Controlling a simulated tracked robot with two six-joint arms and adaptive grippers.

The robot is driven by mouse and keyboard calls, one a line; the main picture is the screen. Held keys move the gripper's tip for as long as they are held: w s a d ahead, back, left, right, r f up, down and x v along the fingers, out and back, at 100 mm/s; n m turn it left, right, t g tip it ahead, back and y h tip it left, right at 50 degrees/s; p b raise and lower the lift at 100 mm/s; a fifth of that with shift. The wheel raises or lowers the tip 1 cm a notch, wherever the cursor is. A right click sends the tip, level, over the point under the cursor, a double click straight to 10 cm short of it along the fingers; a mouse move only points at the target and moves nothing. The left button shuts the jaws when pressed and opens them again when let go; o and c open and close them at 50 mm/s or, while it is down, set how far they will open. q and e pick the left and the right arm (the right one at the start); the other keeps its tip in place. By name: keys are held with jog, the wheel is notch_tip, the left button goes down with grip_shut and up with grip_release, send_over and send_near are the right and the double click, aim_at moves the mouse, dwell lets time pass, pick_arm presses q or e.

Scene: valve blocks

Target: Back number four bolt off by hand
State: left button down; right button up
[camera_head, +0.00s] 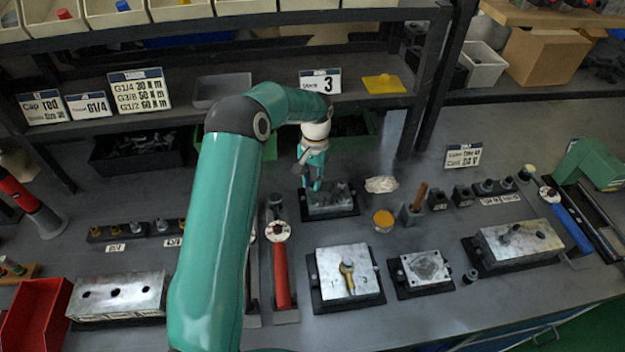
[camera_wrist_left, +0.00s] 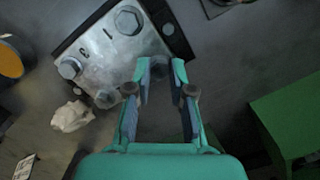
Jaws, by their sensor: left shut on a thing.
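A small metal block (camera_head: 333,206) on a dark base stands at mid-bench in the head view. In the left wrist view the block (camera_wrist_left: 101,58) carries hex bolts at its corners: one at the top (camera_wrist_left: 128,20), one at the left (camera_wrist_left: 70,68) and one at the bottom (camera_wrist_left: 108,97). My left gripper (camera_head: 315,187) reaches down over this block. In the left wrist view its fingers (camera_wrist_left: 162,72) are shut on a bolt head (camera_wrist_left: 158,67) at the remaining corner, partly hidden between the tips. Stamped marks on the block are too small to read surely. My right gripper is not in view.
A crumpled white cloth (camera_head: 381,184) and a yellow-topped tin (camera_head: 383,220) stand right of the block. A red-handled tool (camera_head: 281,270) and a block with a brass fitting (camera_head: 346,272) lie in front. Green bins (camera_head: 361,140) stand behind, under the shelf.

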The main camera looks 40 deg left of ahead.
pick_arm(q)
jog(key=shift+n, duration=0.9)
jog(key=c, duration=0.9)
grip_release()
jog(key=shift+c, duration=0.2)
notch_tip(320, 180, up, 12)
jog(key=w, duration=0.1)
jog(key=shift+w+a, duration=0.2)
jog(key=shift+a, duration=0.15)
